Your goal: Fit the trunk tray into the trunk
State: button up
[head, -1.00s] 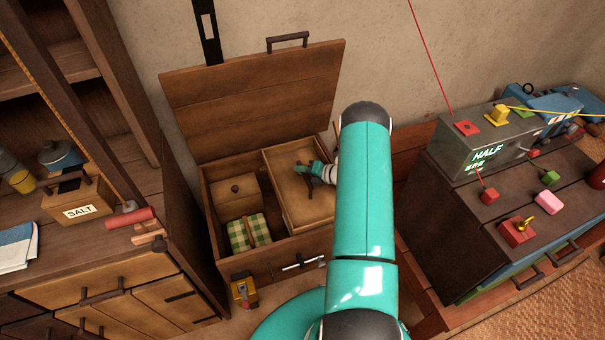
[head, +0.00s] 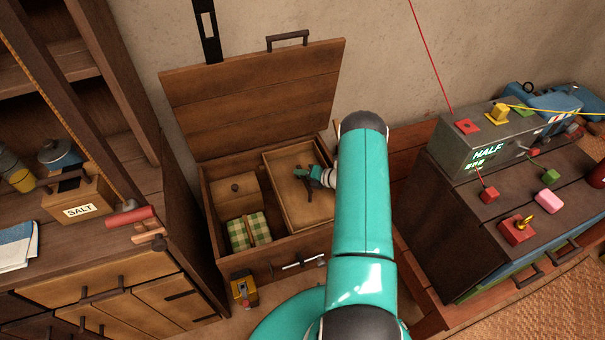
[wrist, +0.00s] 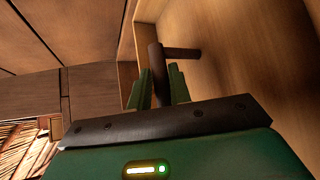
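The trunk tray (head: 289,208) is a shallow wooden box with a dark handle in its middle. In the head view it sits within the right part of the open wooden trunk (head: 288,253), close to level with the rim; whether it rests on anything is hidden. My gripper (head: 314,174) reaches into the tray from the right. In the wrist view, the green fingers of my gripper (wrist: 160,88) lie close on both sides of the dark handle (wrist: 160,72) and look shut on it. My arm hides the tray's right side.
The trunk lid (head: 255,95) stands open against the wall. A small wooden box (head: 237,190) and a green checked bundle (head: 246,231) fill the trunk's left part. A cabinet (head: 120,270) stands close at left, a dark chest (head: 470,215) at right.

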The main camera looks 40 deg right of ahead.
jog(key=o, duration=0.3)
jog(key=shift+r, duration=0.15)
jog(key=shift+r, duration=0.3)
jog(key=v, duration=1.2)
jog(key=shift+r, duration=0.15)
jog(key=shift+s, duration=0.1)
